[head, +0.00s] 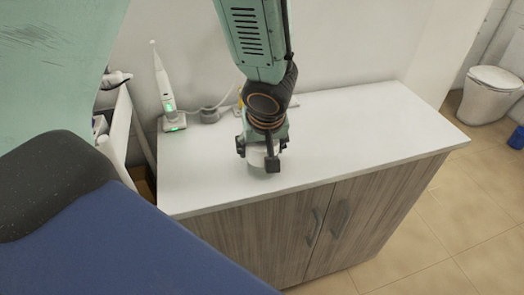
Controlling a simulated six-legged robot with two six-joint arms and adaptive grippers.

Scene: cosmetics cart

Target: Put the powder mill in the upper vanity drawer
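One teal arm of mine, which I take to be the right, comes down from the top of the head view. Its dark gripper (257,157) points down over the front part of the white countertop (335,140). The fingers are apart, with a pale grey rounded object (257,158) between them, mostly hidden by the gripper. It may be the powder mill; I cannot tell whether the fingers press on it. My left gripper is not in view. No drawer shows clearly.
A white handheld device stands on a charging base (174,122) at the counter's back left, with a cable along the wall. Wooden cabinet doors (340,220) are shut below. A blue padded surface (110,250) fills the lower left. The counter's right side is clear.

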